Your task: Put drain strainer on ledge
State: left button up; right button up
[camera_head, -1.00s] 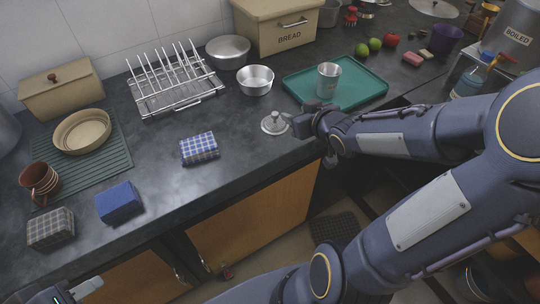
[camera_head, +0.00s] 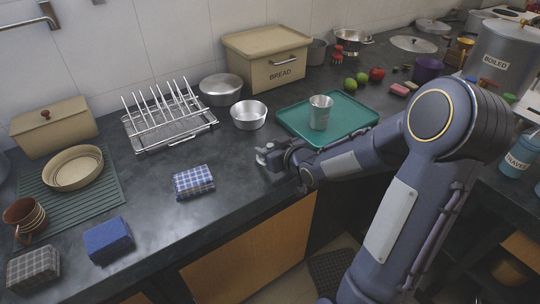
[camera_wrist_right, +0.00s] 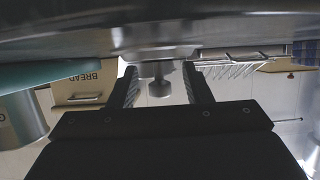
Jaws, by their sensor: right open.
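The drain strainer is a small steel disc with a knob. It sits on the dark counter in the head view, mostly covered by my right gripper (camera_head: 268,154). In the right wrist view its knob (camera_wrist_right: 160,84) shows between the two fingers of the gripper. The fingers are open, with a gap on each side of the knob. I cannot tell which surface is the ledge. My left gripper is not in view.
A green tray (camera_head: 352,128) holding a steel cup (camera_head: 320,113) lies right of the strainer. A steel bowl (camera_head: 248,116) stands behind it and a blue checked cloth block (camera_head: 193,181) lies to the left. A dish rack (camera_head: 168,128) and bread box (camera_head: 267,62) stand farther back.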

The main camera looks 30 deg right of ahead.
grip_shut()
jog(key=shift+r, duration=0.1)
